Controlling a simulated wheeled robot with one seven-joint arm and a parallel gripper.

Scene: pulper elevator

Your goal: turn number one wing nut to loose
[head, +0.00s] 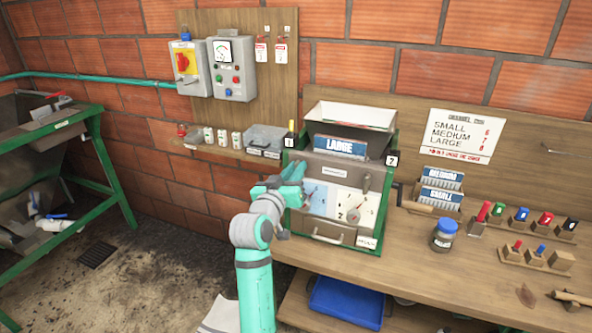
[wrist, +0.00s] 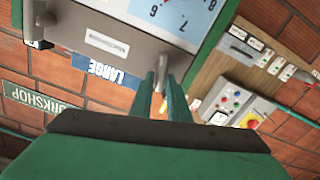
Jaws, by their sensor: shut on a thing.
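The grey machine (head: 335,175) stands on the bench, with a black tag "1" (head: 290,142) at its upper left and a black tag "2" (head: 392,159) at its right. My gripper (head: 293,178) is at the machine's left front, below tag 1. In the wrist view, my gripper (wrist: 163,88) is shut on the number one wing nut (wrist: 162,65), a grey metal piece between the fingertips at the panel edge. The fingers hide much of it, and my gripper hides it in the head view. The other wing nut (head: 366,181) sits at the right of the front, free.
The machine's face bears a pale blue dial plate (head: 313,197) and a white dial (head: 355,207). A blue "LARGE" plate (head: 340,147) sits above. A jar (head: 444,236) and several coloured handled pieces stand on the bench to the right. A narrow shelf (head: 222,153) lies left.

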